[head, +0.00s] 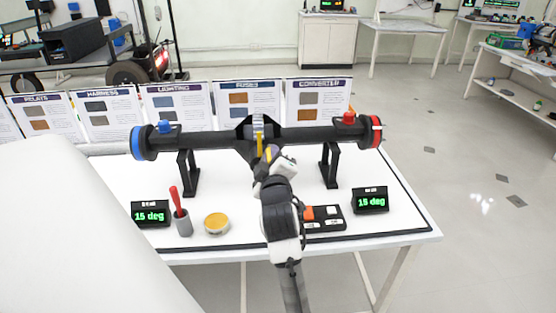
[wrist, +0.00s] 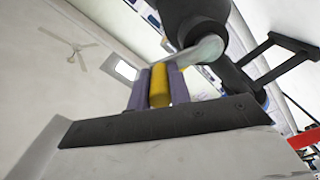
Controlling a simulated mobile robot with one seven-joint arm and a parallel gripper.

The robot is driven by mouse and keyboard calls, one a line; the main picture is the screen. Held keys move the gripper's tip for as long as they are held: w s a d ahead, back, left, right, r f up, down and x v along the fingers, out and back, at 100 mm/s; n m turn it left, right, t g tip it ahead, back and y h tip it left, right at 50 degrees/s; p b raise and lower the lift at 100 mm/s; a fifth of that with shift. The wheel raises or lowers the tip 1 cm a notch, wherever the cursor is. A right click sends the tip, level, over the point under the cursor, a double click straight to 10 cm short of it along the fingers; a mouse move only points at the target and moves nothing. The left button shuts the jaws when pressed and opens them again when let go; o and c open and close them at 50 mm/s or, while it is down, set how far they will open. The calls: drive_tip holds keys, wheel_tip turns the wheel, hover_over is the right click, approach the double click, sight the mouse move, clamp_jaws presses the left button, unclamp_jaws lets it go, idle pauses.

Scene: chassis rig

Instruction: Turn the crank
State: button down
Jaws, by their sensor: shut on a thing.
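The axle rig (head: 210,142) is a dark horizontal tube on two black stands, with a blue end disc at left and a red one at right. The crank (head: 259,127) is at its middle, with a grey arm and a yellow handle. My gripper (head: 267,155) reaches it from the front and is shut on the yellow handle. In the wrist view the yellow crank handle (wrist: 159,86) lies between the two purple pads of my gripper (wrist: 158,90), and the silver crank arm (wrist: 203,50) runs from it toward the dark tube.
Two displays, left (head: 150,214) and right (head: 370,200), both read 15 deg. A red-handled tool in a grey cup (head: 183,223), a yellow-topped tin (head: 216,223) and a black switch box (head: 327,218) stand near the front. Printed panels (head: 248,110) line the table's back.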

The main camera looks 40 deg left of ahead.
drive_tip(key=shift+s+a+r+n, duration=0.2)
drive_tip(key=shift+s+a+n, duration=0.2)
drive_tip(key=shift+n, duration=0.5)
drive_tip(key=shift+s+a+r+n, duration=0.15)
drive_tip(key=shift+s+a+n, duration=0.15)
drive_tip(key=shift+n, duration=0.6)
drive_tip(key=c, duration=1.3)
unclamp_jaws()
drive_tip(key=shift+s+f, duration=0.1)
